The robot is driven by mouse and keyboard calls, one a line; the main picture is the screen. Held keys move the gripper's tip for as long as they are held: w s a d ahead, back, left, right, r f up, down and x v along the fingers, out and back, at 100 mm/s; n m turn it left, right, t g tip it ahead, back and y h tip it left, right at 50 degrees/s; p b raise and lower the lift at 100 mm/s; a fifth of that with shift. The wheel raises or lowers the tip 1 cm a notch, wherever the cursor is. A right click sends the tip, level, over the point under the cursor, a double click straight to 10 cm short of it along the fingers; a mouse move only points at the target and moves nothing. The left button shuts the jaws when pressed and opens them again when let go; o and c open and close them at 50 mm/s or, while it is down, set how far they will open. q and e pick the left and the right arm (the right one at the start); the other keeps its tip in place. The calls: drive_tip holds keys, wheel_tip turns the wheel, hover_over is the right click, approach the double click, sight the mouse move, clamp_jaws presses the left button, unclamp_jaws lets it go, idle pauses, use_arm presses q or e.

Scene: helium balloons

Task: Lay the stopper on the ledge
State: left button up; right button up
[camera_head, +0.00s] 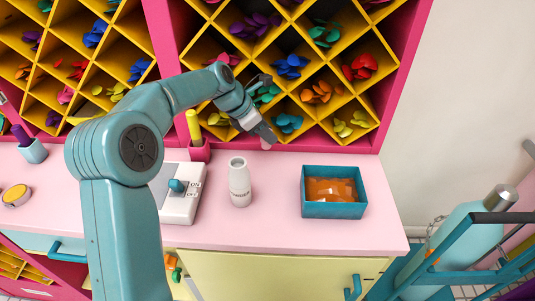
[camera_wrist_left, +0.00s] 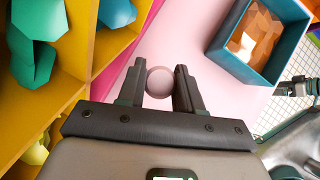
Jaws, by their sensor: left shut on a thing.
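My left gripper (camera_head: 268,136) is shut on a small, pale mauve-pink stopper (camera_head: 266,146), at the back of the pink counter in front of the cubby rack. In the left wrist view the stopper (camera_wrist_left: 160,82) shows as a round shape between the two dark fingertips. The pink ledge (camera_head: 275,232) is the counter top below the rack. I cannot tell whether the stopper touches it. A white bottle (camera_head: 240,184) stands upright on the ledge, left of and nearer than the gripper. My right gripper is not in view.
A teal box (camera_head: 333,210) with orange contents stands at the right of the ledge. A white switch box (camera_head: 181,205) and a pink holder (camera_head: 198,151) stand left of the bottle. Diamond cubbies (camera_head: 300,118) rise behind. Clear ledge lies between bottle and teal box.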

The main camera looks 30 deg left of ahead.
use_arm(q)
wheel_tip(320, 180, down, 7)
drive_tip(key=shift+w+f, duration=0.1)
idle(0.3)
drive_tip(key=o, duration=1)
drive_tip(key=shift+f, duration=0.15)
